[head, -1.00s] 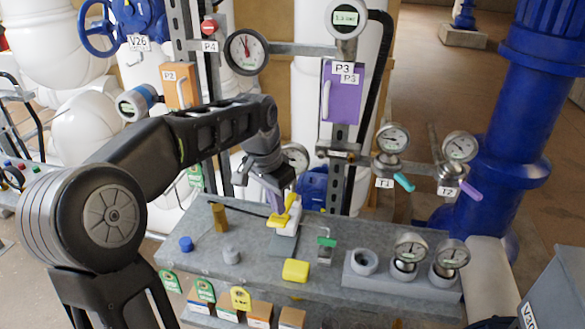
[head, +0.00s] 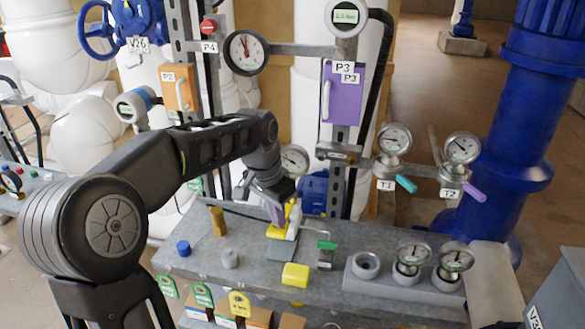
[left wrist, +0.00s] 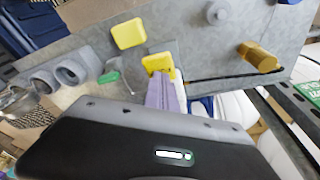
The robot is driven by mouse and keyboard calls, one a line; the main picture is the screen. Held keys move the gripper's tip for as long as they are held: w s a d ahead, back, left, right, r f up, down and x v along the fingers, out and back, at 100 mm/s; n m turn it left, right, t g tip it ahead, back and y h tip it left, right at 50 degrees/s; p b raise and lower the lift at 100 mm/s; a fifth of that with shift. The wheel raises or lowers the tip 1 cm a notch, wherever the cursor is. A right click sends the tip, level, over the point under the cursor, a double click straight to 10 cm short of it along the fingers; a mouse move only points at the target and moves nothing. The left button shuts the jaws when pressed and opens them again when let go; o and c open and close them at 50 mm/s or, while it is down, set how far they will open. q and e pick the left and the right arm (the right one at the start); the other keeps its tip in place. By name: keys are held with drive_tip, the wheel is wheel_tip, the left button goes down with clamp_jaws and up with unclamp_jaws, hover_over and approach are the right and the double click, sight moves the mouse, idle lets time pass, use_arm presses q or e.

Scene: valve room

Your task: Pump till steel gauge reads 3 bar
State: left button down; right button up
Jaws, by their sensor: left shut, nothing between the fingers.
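A small hand pump with a yellow lever (head: 278,232) and a pale body stands on the grey bench, beyond the yellow block. My left gripper (head: 276,214), with purple fingers, is shut and empty at the lever. In the left wrist view the fingertips (left wrist: 163,88) reach the yellow lever (left wrist: 157,64); whether they press on it I cannot tell. A round steel-rimmed gauge (head: 293,160) is behind my wrist, partly hidden. Two steel gauges (head: 413,256) (head: 456,258) sit in holders on the bench's right. Their readings are too small to read. My right gripper is not in view.
Gauges T1 (head: 393,140) and T2 (head: 462,148) stand on pipes behind the bench. A dark-rimmed dial (head: 246,53) and a digital gauge (head: 348,16) are above. The yellow block (head: 295,274), blue cap (head: 184,248) and brass piece (head: 218,221) sit around the pump.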

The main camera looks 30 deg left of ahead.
use_arm(q)
drive_tip(key=shift+w+p+v, duration=0.2)
drive_tip(key=shift+p+v, duration=0.3)
drive_tip(key=shift+v, duration=0.35)
drive_tip(key=shift+w+p+v, duration=0.15)
drive_tip(key=shift+p+v, duration=0.35)
drive_tip(key=shift+v, duration=0.35)
drive_tip(key=shift+r, duration=0.15)
drive_tip(key=p+v, duration=0.1)
drive_tip(key=v, duration=0.1)
drive_tip(key=p+v, duration=0.1)
drive_tip(key=p, duration=0.1)
drive_tip(key=shift+w+r, duration=0.25)
drive_tip(key=shift+r, duration=0.2)
